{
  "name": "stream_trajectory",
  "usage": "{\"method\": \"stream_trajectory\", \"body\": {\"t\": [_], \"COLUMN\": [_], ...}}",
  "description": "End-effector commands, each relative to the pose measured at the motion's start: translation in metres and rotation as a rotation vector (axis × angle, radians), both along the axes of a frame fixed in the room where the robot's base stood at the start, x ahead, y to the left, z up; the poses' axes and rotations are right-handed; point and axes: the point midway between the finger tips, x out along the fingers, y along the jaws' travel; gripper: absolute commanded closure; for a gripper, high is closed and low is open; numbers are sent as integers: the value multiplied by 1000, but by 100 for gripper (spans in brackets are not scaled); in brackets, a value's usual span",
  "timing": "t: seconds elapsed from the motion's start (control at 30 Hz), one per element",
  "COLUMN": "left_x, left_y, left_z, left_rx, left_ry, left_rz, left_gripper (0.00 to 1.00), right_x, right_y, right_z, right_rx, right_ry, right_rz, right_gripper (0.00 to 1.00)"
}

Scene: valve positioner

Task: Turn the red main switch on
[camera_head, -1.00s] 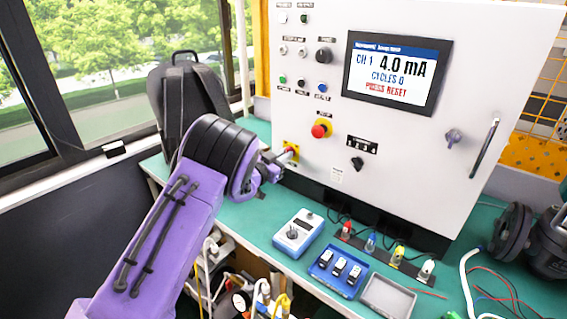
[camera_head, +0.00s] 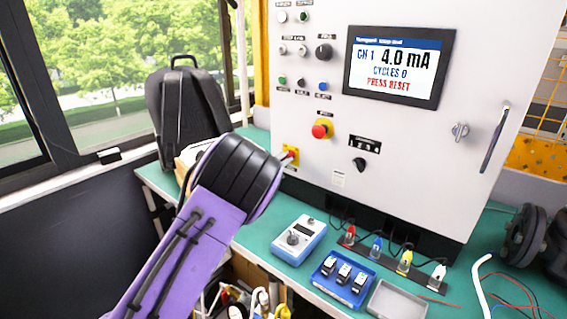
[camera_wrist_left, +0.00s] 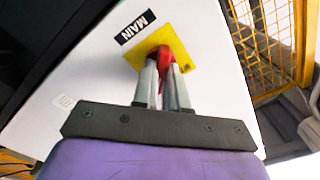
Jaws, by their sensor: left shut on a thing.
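The red main switch (camera_wrist_left: 165,60) sits on a yellow plate (camera_wrist_left: 186,50) under a MAIN label in the left wrist view. My left gripper (camera_wrist_left: 165,78) is shut on the switch, with its two grey fingers on either side of the red handle. In the head view the yellow plate (camera_head: 291,157) and a bit of red show at the lower left of the white cabinet (camera_head: 410,150). My left wrist hides the gripper there. My right gripper is in neither view.
A red emergency button (camera_head: 321,129) and a black selector knob (camera_head: 359,164) are to the right of the switch. The screen (camera_head: 398,66) reads 4.0 mA and PRESS RESET. A blue tray (camera_head: 342,280) and a calibrator (camera_head: 299,239) lie on the green bench. A backpack (camera_head: 185,105) stands left.

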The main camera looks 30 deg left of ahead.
Motion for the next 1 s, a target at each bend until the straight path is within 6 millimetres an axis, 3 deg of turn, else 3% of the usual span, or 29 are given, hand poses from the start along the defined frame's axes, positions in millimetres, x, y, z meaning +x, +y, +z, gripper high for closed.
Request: {"method": "stream_trajectory", "body": {"t": [0.4,0.43,0.5,0.83,1.0], "left_x": [0,0,0,-4,-37], "left_y": [0,0,0,0,3], "left_z": [-1,-1,-1,-1,-3], "left_rx": [9,8,8,7,7], "left_ry": [3,3,3,2,2], "left_rz": [-1,-1,-1,0,2], "left_gripper": [100,81,62,62,62], "right_x": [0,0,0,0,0], "right_y": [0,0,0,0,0], "right_z": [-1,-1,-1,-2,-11], "right_rx": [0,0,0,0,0], "right_ry": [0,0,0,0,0], "right_rz": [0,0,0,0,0], "right_gripper": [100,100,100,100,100]}}
